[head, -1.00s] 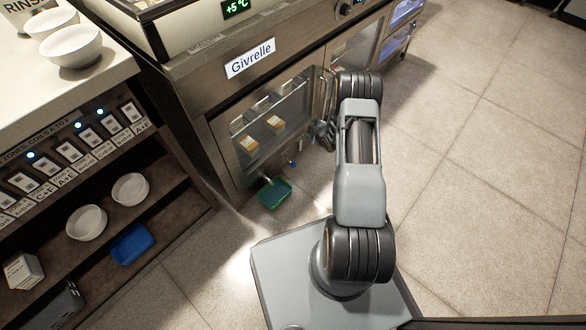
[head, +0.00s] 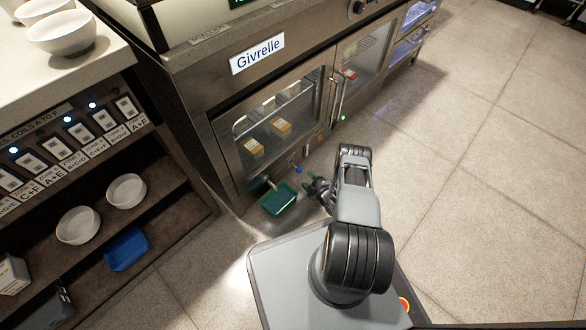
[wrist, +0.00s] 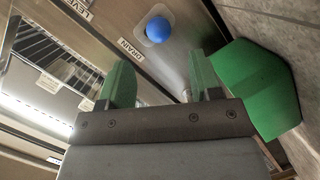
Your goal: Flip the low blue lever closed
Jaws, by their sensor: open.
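The low blue lever shows as a small blue knob (head: 298,170) at the bottom of the steel cabinet front, above and right of the green tray. In the wrist view the round blue knob (wrist: 157,29) stands against a pale plate beside a DRAIN label (wrist: 131,49). My gripper (head: 312,183) is low near the floor, just right of the lever. In the wrist view its green fingertips (wrist: 162,78) are spread with nothing between them. The knob lies beyond the gap, apart from both fingers. The lever's arm behind the knob is hard to see.
A green tray (head: 265,205) sits on the floor below a small spout, left of my gripper. The glass-door cabinet (head: 225,160) rises behind. A shelf unit with bowls (head: 78,224) stands at left. The floor (head: 480,170) at right is clear.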

